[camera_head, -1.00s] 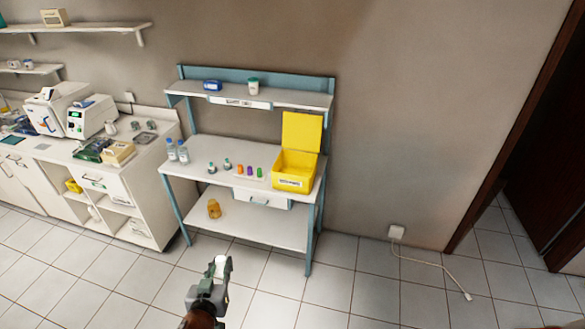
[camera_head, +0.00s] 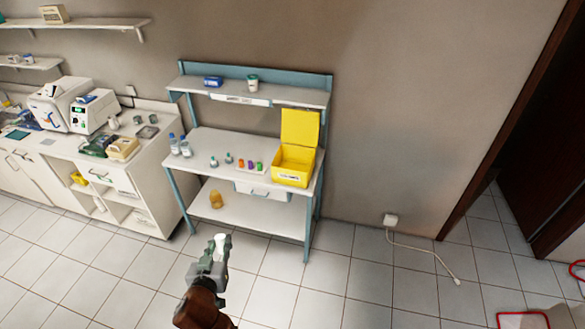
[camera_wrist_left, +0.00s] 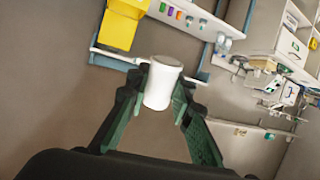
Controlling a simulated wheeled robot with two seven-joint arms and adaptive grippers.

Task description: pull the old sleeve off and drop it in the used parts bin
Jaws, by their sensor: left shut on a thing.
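My left gripper (camera_head: 218,252) is at the bottom middle of the head view, in front of the small workbench and apart from it. It is shut on a small white cylindrical sleeve (camera_head: 221,241). The left wrist view shows the white sleeve (camera_wrist_left: 162,82) between the two green-padded fingers (camera_wrist_left: 160,106). A yellow bin (camera_head: 292,165) with its lid raised stands at the right end of the bench top (camera_head: 215,145). It has a small label on its front, too small to read. It also shows in the left wrist view (camera_wrist_left: 118,30). My right gripper is not in view.
Small bottles (camera_head: 180,148) and a row of coloured pieces (camera_head: 250,166) stand on the bench left of the bin. An amber bottle (camera_head: 216,199) is on the lower shelf. A cable (camera_head: 425,250) lies on the floor at right. The floor before the bench looks clear.

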